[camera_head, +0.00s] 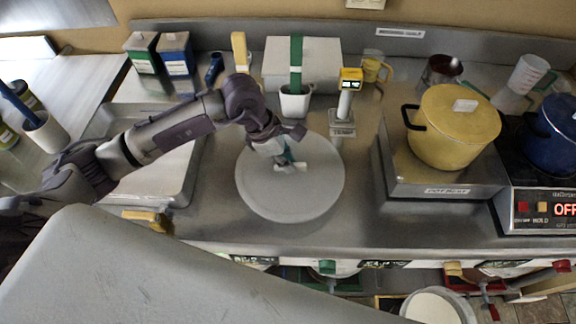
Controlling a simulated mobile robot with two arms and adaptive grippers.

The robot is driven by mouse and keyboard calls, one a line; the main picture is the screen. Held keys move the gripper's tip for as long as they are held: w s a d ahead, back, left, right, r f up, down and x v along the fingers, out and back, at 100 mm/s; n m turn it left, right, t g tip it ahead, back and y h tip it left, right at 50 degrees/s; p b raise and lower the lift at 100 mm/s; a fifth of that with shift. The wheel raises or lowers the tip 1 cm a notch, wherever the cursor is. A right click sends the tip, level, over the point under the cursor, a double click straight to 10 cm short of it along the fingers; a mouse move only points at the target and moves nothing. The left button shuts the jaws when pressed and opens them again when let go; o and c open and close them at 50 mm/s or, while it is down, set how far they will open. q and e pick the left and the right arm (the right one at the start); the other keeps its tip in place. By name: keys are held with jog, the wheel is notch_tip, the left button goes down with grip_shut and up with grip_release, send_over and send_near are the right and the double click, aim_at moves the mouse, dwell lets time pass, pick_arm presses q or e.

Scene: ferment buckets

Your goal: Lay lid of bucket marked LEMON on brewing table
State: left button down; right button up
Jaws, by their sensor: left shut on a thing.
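A round, pale grey lid (290,198) lies level over the middle of the steel brewing table (370,217). I cannot tell whether it rests on the surface or hangs just above it. My left gripper (287,163) reaches in from the left and is shut on the lid's small handle, at its upper middle. The handle is mostly hidden by the fingers. My right gripper is not in view. No LEMON marking is readable here. A white round bucket top (437,307) shows low at the right, below the table's front edge.
A yellow pot (452,127) stands on a hot plate to the right, with a blue pot (555,125) beyond. A small thermometer stand (345,105), a white cup (295,101) and a grey box (318,62) stand behind the lid. A sink (180,190) lies left.

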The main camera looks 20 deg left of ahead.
pick_arm(q)
notch_tip(320, 180, down, 3)
jog(key=shift+f+p, duration=0.2)
jog(key=shift+p, duration=0.5)
jog(key=shift+f, duration=0.45)
jog(key=c, duration=1.2)
grip_release()
jog(key=shift+r, duration=0.1)
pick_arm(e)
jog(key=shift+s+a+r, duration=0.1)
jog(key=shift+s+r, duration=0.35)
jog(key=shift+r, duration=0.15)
